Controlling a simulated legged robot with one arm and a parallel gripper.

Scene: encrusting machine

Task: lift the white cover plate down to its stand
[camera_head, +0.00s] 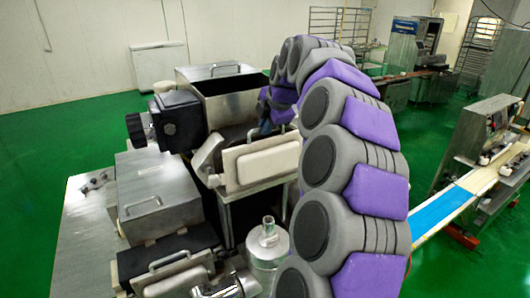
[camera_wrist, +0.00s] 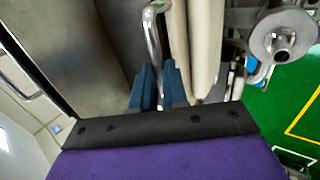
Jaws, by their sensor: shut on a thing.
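The white cover plate (camera_head: 266,164) is upright with its metal backing beside the open machine in the head view. In the wrist view its pale edge (camera_wrist: 205,45) runs vertically beside a bent metal handle (camera_wrist: 153,38). My gripper (camera_wrist: 158,86) has its blue fingers shut on this handle. In the head view the gripper (camera_head: 266,127) is at the plate's upper edge, partly hidden by my arm. A dark metal frame (camera_head: 252,212) is below the plate; I cannot tell whether it is the stand or whether the plate touches it.
A steel hopper (camera_head: 221,92) stands behind the plate. A lidded steel box (camera_head: 157,197) is at left, and another handled white cover (camera_head: 178,283) lies in front. A steel cylinder (camera_head: 267,244) stands near the plate's lower right. Green floor (camera_head: 440,150) is open between the machines at right.

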